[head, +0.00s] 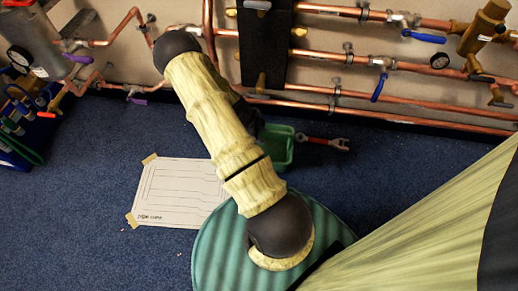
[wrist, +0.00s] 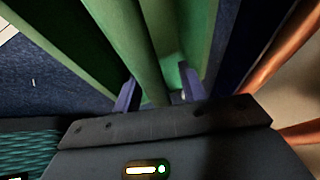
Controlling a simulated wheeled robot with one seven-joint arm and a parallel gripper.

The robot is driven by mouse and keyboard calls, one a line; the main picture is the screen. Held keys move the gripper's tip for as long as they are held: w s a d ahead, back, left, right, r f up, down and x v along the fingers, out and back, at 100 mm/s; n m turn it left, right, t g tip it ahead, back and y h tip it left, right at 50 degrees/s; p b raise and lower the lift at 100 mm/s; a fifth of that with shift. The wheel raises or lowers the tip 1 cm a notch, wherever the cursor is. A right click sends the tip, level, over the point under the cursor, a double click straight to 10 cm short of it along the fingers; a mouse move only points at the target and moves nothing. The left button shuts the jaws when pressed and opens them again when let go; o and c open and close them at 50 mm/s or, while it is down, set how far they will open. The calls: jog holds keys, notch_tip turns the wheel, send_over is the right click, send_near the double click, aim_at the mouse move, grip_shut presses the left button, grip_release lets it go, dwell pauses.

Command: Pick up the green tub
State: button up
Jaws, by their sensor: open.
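The green tub (head: 283,152) stands on the blue carpet below the copper pipes. In the head view my arm covers its left part. The wrist view looks closely at the tub (wrist: 88,30), whose green walls fill the middle. My gripper (wrist: 160,90) is open, with its two purple-grey fingertips at the tub. A green wall runs down between the fingertips, with a gap on the right side. I cannot tell whether either finger touches it. In the head view the gripper is hidden behind my arm.
A red-handled wrench (head: 325,143) lies right of the tub. A paper sheet (head: 178,190) is taped to the carpet at left. Copper pipes (head: 390,116) run along the wall behind, near the tub. A blue tool crate (head: 18,150) stands far left. Carpet is clear at lower left.

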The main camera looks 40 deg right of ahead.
jog(key=shift+c, duration=0.2)
dwell(0.3)
grip_shut()
jog(key=shift+r, duration=0.1)
jog(key=shift+w+a+r+p, duration=0.2)
jog(key=shift+a+r+p, duration=0.35)
jog(key=shift+p, duration=0.25)
jog(key=w+a+r+p, duration=0.5)
jog(key=a+r+p, duration=0.1)
jog(key=a, duration=0.5)
jog(key=shift+w+a+r+p, duration=0.2)
jog(key=shift+a+r+p, duration=0.2)
jog(key=shift+p, duration=0.25)
jog(key=shift+d, duration=0.1)
